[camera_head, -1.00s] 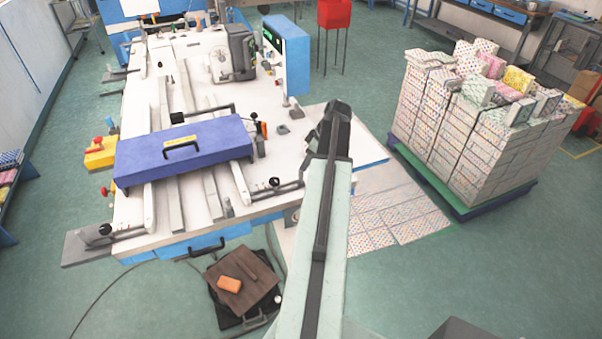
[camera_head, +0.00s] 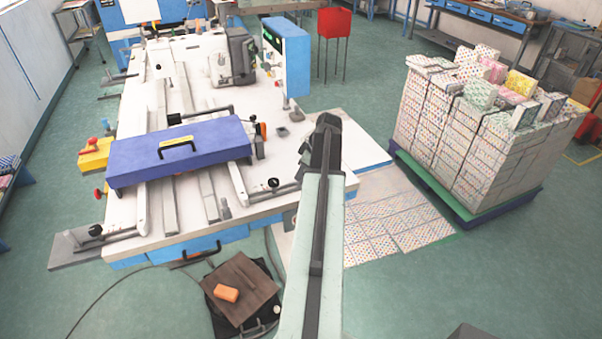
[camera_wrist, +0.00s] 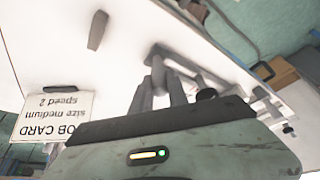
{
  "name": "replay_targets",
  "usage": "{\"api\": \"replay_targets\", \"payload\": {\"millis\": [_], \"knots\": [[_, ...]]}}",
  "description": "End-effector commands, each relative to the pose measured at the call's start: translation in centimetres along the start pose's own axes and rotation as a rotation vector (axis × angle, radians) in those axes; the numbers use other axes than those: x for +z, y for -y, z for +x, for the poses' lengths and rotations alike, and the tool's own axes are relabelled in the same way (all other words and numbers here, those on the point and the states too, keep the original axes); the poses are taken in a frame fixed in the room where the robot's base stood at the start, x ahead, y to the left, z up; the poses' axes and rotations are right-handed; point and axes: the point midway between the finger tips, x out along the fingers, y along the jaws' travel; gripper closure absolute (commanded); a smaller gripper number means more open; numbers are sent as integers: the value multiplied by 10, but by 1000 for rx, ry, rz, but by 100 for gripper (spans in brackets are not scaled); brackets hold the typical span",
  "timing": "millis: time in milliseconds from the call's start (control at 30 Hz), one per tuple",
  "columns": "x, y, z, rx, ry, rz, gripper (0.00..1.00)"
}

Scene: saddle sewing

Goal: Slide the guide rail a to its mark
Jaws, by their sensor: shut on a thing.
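In the wrist view my gripper (camera_wrist: 160,93) is shut on a grey upright piece (camera_wrist: 157,70), which joins a pale bar; it appears to be part of guide rail a. In the head view my arm hides the gripper and the held piece. Two pale guide rails show on the white machine table: a left one (camera_head: 140,212) and a right one (camera_head: 237,180), each with a side bar and a black knob. Their labels cannot be read, so I cannot tell which is a. I cannot make out the mark.
A purple cover (camera_head: 180,150) with a black handle lies across the rails. A blue control box (camera_head: 287,52) stands at the back right. A job card (camera_wrist: 56,116) hangs at the table edge.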

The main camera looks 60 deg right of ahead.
Motion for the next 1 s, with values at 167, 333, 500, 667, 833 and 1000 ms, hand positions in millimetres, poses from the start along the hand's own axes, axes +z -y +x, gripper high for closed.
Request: {"api": "replay_targets", "payload": {"millis": [167,333,500,667,833,1000], "knots": [[-1,2,1,0,0,0,100],[-1,2,1,0,0,0,58],[-1,1,0,0,0,0,58],[-1,1,-2,0,0,0,58],[-3,2,-22,0,0,1,58],[-5,2,-56,0,0,1,58]]}}
